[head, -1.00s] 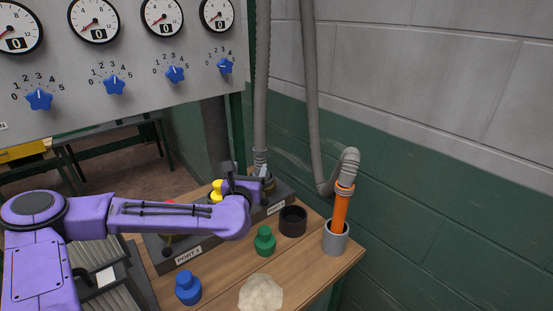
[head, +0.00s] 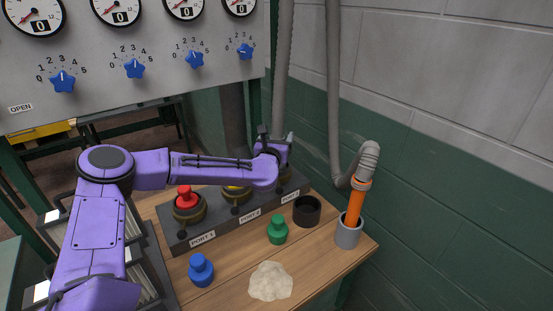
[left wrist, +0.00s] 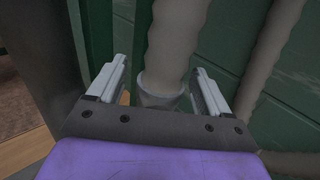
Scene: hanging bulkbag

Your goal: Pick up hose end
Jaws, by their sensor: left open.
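A grey ribbed hose (head: 284,70) hangs down behind my left gripper (head: 275,135) to the port 3 end of the dark port block; its lower end is mostly hidden by the gripper. In the left wrist view this hose (left wrist: 174,45) and its pale end collar (left wrist: 161,88) lie between the two fingers. The left gripper (left wrist: 161,68) is open there, with a gap visible on the left. A second hose ends in an orange nozzle (head: 355,207) standing in a grey cup (head: 348,236) at the bench's right corner. My right gripper is not in view.
The port block (head: 205,230) carries a red plug (head: 184,196) and a partly hidden yellow one. Blue (head: 201,271) and green (head: 278,230) plugs, a black ring (head: 307,210) and a pale lump (head: 271,281) occupy the wooden bench. A gauge panel (head: 120,60) stands at upper left; walls are behind.

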